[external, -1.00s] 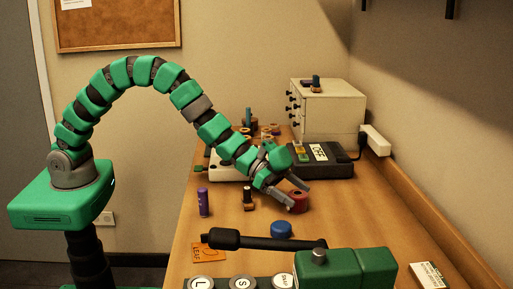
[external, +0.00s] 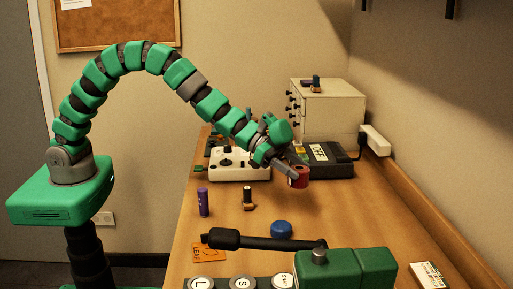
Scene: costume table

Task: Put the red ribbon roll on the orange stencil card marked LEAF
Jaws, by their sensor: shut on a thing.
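The red ribbon roll (external: 299,178) is held between the fingers of my gripper (external: 291,172), raised above the table at the middle right. My gripper is shut on it. The orange stencil card (external: 207,253) marked LEAF lies flat at the table's front left edge, below and to the left of the roll. A black bar partly passes over the card's upper right part in this view.
A purple cylinder (external: 203,202), a small dark and brown item (external: 248,199) and a blue disc (external: 281,229) stand between roll and card. A black bar (external: 260,242) with a green block (external: 345,268) crosses the front. A white box with knobs (external: 240,168) stands behind.

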